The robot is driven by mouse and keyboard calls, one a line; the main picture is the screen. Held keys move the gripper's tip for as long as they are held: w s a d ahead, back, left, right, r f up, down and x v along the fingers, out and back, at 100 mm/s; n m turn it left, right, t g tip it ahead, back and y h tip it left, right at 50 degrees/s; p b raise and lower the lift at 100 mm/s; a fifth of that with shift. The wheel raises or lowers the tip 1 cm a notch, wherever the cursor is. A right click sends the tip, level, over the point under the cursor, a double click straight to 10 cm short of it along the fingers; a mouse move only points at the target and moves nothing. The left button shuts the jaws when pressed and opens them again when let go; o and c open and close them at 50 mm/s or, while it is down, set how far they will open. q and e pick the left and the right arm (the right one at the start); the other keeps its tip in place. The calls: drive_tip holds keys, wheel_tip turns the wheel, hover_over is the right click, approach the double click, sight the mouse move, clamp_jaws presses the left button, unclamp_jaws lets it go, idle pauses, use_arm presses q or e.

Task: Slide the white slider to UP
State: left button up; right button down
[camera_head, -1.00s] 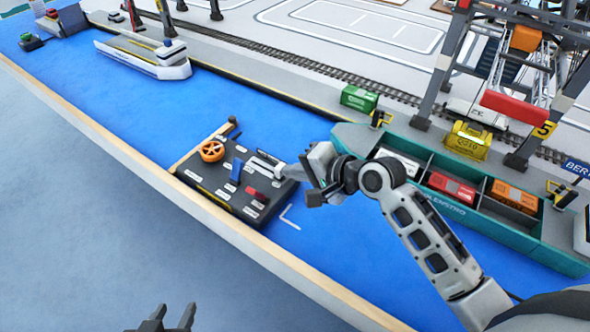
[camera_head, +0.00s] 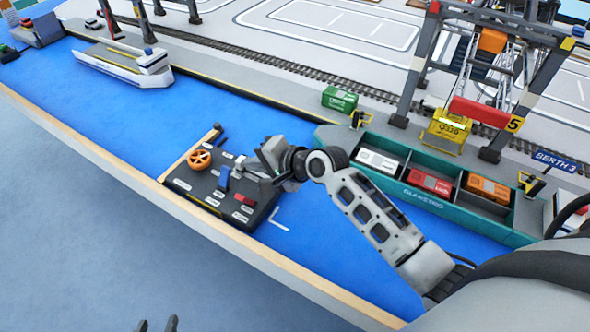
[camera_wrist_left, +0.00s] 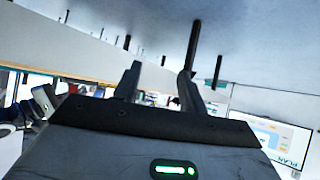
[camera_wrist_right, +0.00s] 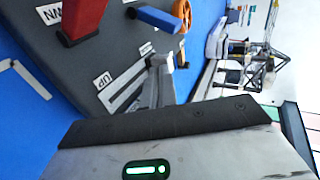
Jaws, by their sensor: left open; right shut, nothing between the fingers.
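The dark control panel (camera_head: 205,197) lies on the blue water surface in the head view. It carries a blue lever (camera_head: 224,178), a red lever (camera_head: 243,199) and an orange wheel (camera_head: 200,159). My right gripper (camera_head: 252,165) is shut and empty at the panel's right part. In the right wrist view its grey fingers (camera_wrist_right: 160,78) cover the end of a pale slot (camera_wrist_right: 124,92) beside the UP label (camera_wrist_right: 102,80). The white slider itself cannot be made out; the fingers may hide it. My left gripper (camera_head: 157,325) is open and empty at the bottom edge, away from the panel.
A green container (camera_head: 339,99) and a gantry crane (camera_head: 411,92) stand behind. A wooden edge (camera_head: 130,172) runs along the front of the water.

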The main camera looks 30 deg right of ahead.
drive_tip(key=s+d, duration=0.1)
drive_tip(key=s+d+p, duration=0.1)
drive_tip(key=s, duration=0.1)
drive_tip(key=shift+s+d+r, duration=0.2)
drive_tip(key=shift+r, duration=0.15)
drive_tip(key=v, duration=0.9)
idle(3.3)
